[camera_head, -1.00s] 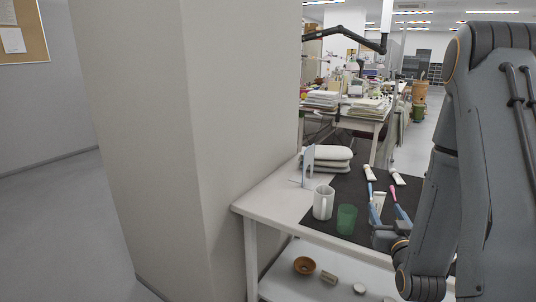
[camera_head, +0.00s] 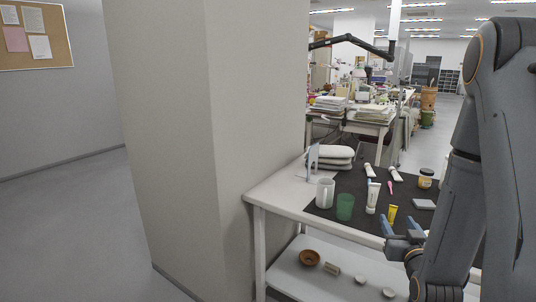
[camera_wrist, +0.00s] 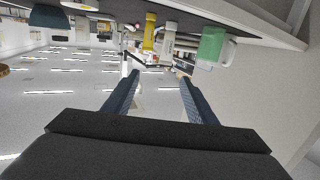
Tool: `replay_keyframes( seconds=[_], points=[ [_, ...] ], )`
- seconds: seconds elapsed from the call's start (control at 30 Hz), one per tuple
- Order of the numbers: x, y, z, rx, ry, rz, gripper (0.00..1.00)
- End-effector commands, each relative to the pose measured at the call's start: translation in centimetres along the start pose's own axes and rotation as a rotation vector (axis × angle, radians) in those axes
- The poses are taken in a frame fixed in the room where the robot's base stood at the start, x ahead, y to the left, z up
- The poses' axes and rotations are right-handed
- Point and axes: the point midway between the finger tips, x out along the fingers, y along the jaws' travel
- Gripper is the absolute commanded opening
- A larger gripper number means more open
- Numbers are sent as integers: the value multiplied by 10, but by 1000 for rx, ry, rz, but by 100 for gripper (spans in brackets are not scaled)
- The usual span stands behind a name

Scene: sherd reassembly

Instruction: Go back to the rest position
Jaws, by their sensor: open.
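My gripper (camera_head: 402,238) is at the front edge of the white table (camera_head: 276,192) in the head view, low and near the right. In the wrist view its two fingers (camera_wrist: 157,82) are spread apart with nothing between them. My arm fills the right side of the head view and hides part of the table.
On the table's dark mat stand a white mug (camera_head: 325,192), a green cup (camera_head: 345,207), a white tube (camera_head: 373,197), a yellow tube (camera_head: 392,213) and a jar (camera_head: 425,178). A brown bowl (camera_head: 309,257) sits on the lower shelf. A pillar (camera_head: 215,130) stands left; open floor lies beyond it.

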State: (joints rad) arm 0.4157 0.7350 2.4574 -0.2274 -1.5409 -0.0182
Motion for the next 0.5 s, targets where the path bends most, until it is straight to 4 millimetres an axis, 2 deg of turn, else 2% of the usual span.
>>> replay_keyframes(
  seconds=[0.33,0.5],
  points=[
    [1,-24,10,-20,-194,-27,52],
    [-8,-42,18,-36,-356,-43,52]
  ],
)
